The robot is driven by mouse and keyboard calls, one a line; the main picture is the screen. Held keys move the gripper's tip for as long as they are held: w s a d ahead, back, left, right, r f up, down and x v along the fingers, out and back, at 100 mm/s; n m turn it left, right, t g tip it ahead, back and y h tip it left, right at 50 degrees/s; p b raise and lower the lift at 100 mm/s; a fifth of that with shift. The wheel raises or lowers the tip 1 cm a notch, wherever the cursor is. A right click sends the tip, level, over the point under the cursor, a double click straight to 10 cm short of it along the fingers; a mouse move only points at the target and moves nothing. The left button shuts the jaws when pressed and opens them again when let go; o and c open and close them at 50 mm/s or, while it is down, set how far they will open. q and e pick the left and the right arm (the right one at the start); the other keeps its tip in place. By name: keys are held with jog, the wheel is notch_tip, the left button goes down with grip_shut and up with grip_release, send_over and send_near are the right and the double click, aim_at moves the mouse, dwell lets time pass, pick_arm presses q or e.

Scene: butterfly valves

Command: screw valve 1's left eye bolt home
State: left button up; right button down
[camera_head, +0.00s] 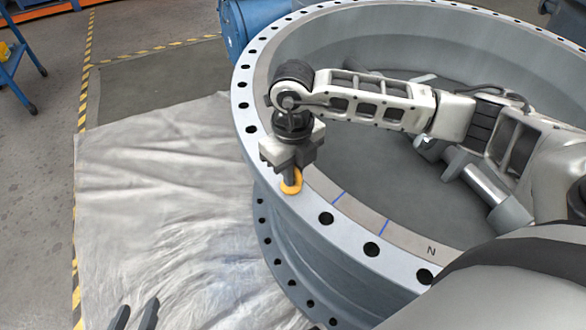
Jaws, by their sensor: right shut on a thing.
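An orange eye bolt (292,186) stands at the flange of the large grey valve (262,160), on its near left side. My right gripper (289,176) comes down from above and is shut on the eye bolt's ring. The bolt's shank is hidden, so I cannot tell how deep it sits or whether its collar touches the flange. My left gripper (137,305) shows only as two dark fingers at the bottom left edge. They are apart and empty, above the pale sheet and away from the valve.
My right arm spans the valve's opening. A pale sheet (160,190) covers the floor at left. A blue object (257,22) is behind the valve; a blue stand (14,60) is far left.

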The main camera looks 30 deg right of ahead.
pick_arm(q)
jog(key=shift+w+r, duration=0.1)
jog(key=shift+w, duration=0.05)
pick_arm(e)
jog(key=shift+w+r, duration=0.1)
dwell(0.3)
jog(key=c, duration=1.5)
grip_release()
jog(key=shift+o, duration=0.2)
pick_arm(q)
jog(key=shift+r+p, duration=0.25)
jog(key=shift+p, duration=0.45)
pick_arm(e)
notch_tip(320, 180, up, 16)
